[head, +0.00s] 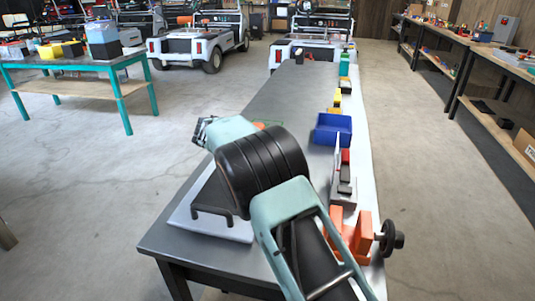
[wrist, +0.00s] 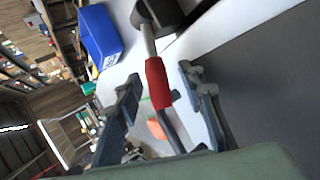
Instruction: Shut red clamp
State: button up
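In the wrist view, the red clamp shows as a lever with a red sleeve (wrist: 158,84) on a grey metal bar, joined to a dark block at the top. My gripper (wrist: 161,75) is open, one dark finger to the left of the red sleeve and one to the right. Gaps show on both sides, so neither finger appears to touch it. I cannot tell whether the sleeve is fully between the fingertips or beyond them. In the head view, my arm covers the middle of the bench, and I cannot clearly make out the clamp or the fingers.
A grey bench (head: 288,95) runs away from me. A blue bin (head: 332,129) stands along its right side and also shows in the wrist view (wrist: 100,36). An orange vise (head: 352,235) sits at the near right. A teal-legged table (head: 120,103) stands left, with open floor between.

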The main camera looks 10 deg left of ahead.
jog(key=v, duration=1.2)
jog(key=shift+d+r, duration=0.1)
